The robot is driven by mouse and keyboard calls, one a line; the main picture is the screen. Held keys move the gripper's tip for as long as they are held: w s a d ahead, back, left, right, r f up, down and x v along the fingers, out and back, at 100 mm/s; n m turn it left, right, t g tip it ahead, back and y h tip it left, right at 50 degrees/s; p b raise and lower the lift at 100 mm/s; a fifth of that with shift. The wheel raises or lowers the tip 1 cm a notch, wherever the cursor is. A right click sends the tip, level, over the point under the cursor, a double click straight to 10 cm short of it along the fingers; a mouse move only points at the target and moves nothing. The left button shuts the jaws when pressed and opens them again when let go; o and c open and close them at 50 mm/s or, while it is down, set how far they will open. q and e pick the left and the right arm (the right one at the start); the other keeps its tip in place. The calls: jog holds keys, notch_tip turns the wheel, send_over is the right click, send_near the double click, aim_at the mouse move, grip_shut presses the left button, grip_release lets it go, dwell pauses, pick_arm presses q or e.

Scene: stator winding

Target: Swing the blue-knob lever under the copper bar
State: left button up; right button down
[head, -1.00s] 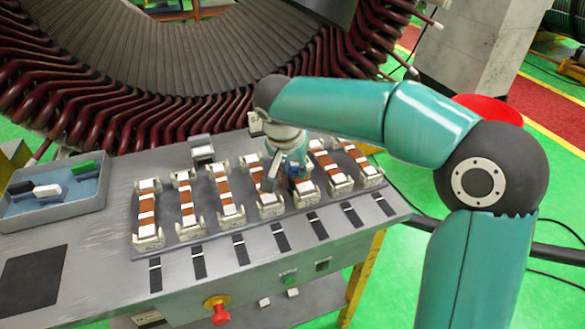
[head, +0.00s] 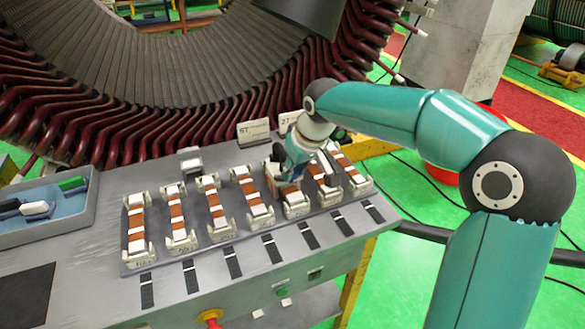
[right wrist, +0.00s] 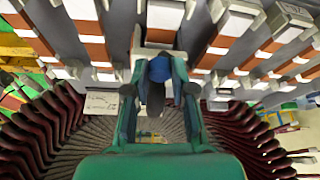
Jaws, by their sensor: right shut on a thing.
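In the right wrist view, a blue knob (right wrist: 160,68) sits between the two fingertips of my right gripper (right wrist: 158,76), which is shut on it. The rest of its lever is mostly hidden by the fingers. A copper bar (right wrist: 160,36) with white blocks lies just beyond the knob. In the head view, my right gripper (head: 284,178) is low over the far end of a copper bar (head: 291,189) near the middle-right of the row. It covers that bar's far end and the knob. My left gripper is not in view.
Several similar copper bars in pale holders, such as one at the left end (head: 136,224), stand close on both sides. The stator (head: 130,70) with dark red coils rises behind the bench. A blue tray (head: 55,215) is at the left; small sign plates (head: 253,131) stand behind.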

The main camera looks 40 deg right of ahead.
jog(key=shift+w+d+n+y+p, duration=0.25)
jog(key=shift+n+y+p, duration=0.1)
jog(key=shift+n, duration=0.5)
jog(key=shift+w+d+n+y+p, duration=0.2)
jog(key=shift+w+n+y+p, duration=0.1)
jog(key=shift+n, duration=0.55)
jog(key=c, duration=1)
grip_release()
jog(key=v, duration=1.2)
jog(key=shift+w, duration=0.1)
